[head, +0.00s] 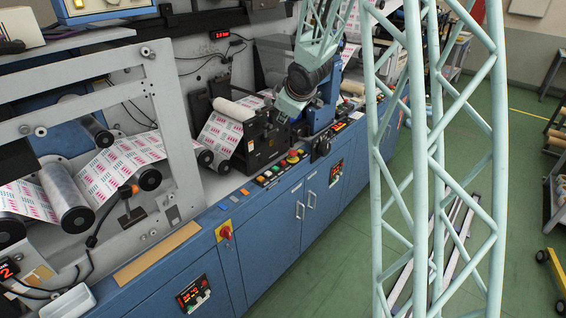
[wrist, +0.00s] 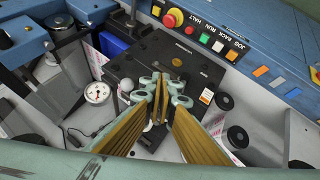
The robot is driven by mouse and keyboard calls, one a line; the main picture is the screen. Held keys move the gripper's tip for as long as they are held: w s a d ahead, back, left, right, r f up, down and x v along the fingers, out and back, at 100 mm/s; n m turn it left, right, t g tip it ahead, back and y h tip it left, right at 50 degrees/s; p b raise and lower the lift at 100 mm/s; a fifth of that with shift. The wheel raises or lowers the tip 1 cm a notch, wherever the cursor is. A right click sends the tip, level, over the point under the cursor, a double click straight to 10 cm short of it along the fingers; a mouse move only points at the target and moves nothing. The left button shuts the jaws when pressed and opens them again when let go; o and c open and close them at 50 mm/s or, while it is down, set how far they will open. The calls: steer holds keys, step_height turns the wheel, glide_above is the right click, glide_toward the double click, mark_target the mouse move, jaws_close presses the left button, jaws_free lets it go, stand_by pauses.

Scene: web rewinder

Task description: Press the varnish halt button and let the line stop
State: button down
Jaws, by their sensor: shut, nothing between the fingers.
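The button row shows in the wrist view at the top, on the blue ledge. In the head view the row (head: 272,171) runs along the cabinet's top edge. No varnish label is readable. My gripper (wrist: 164,84) is shut and empty, above the black unit (wrist: 178,62) and apart from the buttons. In the head view my gripper (head: 290,106) hangs over this unit.
The printed web (head: 219,134) and rollers (head: 72,213) lie left of the black unit. A red rotary switch (head: 225,232) is on the cabinet front. The green floor (head: 330,270) is open in front.

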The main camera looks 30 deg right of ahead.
steer(key=n+y, duration=0.2)
glide_above(283, 163)
step_height(283, 163, down, 11)
steer(key=shift+w+f+t+p, duration=0.1)
steer(key=shift+f+t+p, duration=0.35)
steer(key=shift+f, duration=0.65)
steer(key=shift+f+b, duration=3.55)
steer(key=shift+f, duration=0.65)
steer(key=shift+f+b, duration=0.75)
steer(key=shift+f, duration=0.2)
steer(key=shift+r, duration=0.15)
steer(key=shift+r+p, duration=0.8)
